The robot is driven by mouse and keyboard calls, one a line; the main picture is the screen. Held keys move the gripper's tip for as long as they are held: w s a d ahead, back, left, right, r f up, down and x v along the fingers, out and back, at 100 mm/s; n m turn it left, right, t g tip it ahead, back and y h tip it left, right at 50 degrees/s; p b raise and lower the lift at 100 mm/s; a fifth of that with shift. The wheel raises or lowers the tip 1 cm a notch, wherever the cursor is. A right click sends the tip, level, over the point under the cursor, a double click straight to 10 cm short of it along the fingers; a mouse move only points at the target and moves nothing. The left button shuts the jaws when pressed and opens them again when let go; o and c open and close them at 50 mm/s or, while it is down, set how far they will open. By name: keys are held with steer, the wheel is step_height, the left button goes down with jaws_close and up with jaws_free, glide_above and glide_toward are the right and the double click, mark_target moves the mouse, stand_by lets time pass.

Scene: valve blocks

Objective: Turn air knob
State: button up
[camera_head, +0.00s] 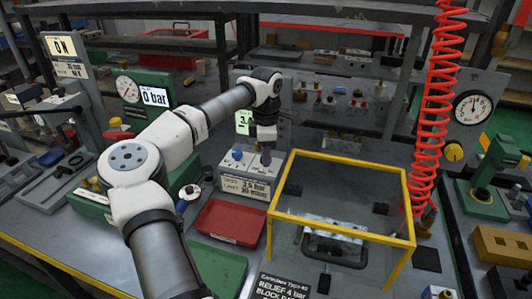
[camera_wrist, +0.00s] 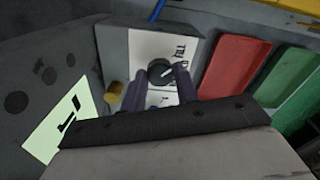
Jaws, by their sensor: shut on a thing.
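A round black knob (camera_wrist: 160,71) with a pale pointer mark sits on a white printed label in the wrist view. My gripper (camera_wrist: 161,84) has its two dark fingers at either side of this knob and is shut on it. In the head view my gripper (camera_head: 265,158) points down at the top of a grey block (camera_head: 226,170) with a "3.5 bar" plate on its front. The knob itself is hidden behind the fingers there. I cannot read a name for the knob.
A blue knob (camera_head: 237,154) stands left of my gripper on the block. A red tray (camera_head: 231,222) lies in front. A yellow-framed clear box (camera_head: 342,160) stands to the right, beside a red coiled hose (camera_head: 430,110). A brass fitting (camera_wrist: 115,90) is close to the left finger.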

steer(key=o, duration=1)
step_height(320, 180, up, 14)
steer(key=shift+f+b, duration=0.1)
steer(key=shift+b, duration=0.75)
